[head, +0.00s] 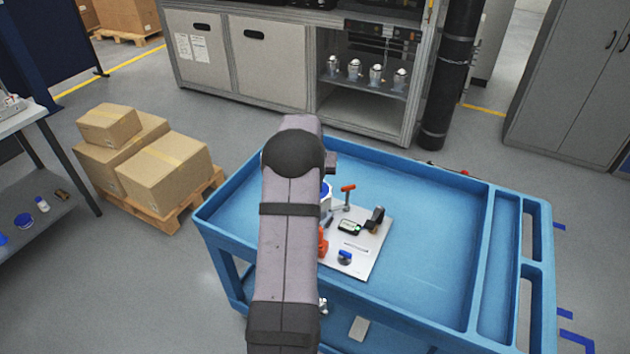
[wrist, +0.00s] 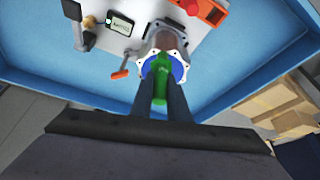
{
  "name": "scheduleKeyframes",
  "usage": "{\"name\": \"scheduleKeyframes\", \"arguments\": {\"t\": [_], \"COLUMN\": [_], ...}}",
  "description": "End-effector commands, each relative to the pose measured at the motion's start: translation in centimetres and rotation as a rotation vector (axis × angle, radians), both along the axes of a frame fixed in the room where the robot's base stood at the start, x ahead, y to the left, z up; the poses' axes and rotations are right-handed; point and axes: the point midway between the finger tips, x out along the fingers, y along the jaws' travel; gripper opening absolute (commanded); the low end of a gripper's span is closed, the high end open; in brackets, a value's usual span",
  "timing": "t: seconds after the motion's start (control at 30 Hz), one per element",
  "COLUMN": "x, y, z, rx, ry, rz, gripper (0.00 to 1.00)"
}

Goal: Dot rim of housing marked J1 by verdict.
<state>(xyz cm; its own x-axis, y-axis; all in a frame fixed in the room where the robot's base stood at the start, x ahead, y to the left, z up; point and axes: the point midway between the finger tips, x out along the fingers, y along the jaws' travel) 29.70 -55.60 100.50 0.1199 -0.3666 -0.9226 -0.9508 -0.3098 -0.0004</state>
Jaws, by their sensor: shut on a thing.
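In the wrist view my gripper (wrist: 162,88) is shut on a green item (wrist: 162,72), which looks like a marker. The green item lies in front of a metal housing (wrist: 167,38) with a pale bolted flange and a blue face. I cannot tell whether its tip touches the rim. No J1 mark is readable. A small dark gauge (wrist: 119,24) with a lit screen and a green light sits on the pale plate (wrist: 140,40); its text is too small to read. In the head view my arm hides the gripper and most of the housing (head: 326,200); the gauge (head: 349,226) shows there.
The plate (head: 372,248) lies in a blue cart (head: 430,225). An orange-handled clamp (head: 347,190), a black-topped stand (head: 375,215), an orange item (head: 322,243) and a blue-topped item (head: 344,257) are on it. The cart's right side is clear. Several silver parts (head: 376,74) stand on a shelf behind.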

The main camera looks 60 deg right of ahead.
Motion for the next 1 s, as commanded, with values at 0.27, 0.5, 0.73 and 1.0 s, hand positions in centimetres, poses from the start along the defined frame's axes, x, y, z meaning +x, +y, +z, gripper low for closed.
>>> {"name": "scheduleKeyframes", "arguments": {"t": [0.27, 0.5, 0.73, 1.0], "x": [0.0, 0.0, 0.0, 0.0], "y": [0.1, 0.1, 0.1, 0.0], "z": [-0.2, -0.2, 0.6, 2.4], "rx": [0.003, 0.004, 0.003, 0.001], "ry": [0.001, 0.001, 0.001, 0.000], "rz": [0.000, 0.000, 0.000, 0.000], "gripper": [0.00, 0.00, 0.00, 0.00]}}
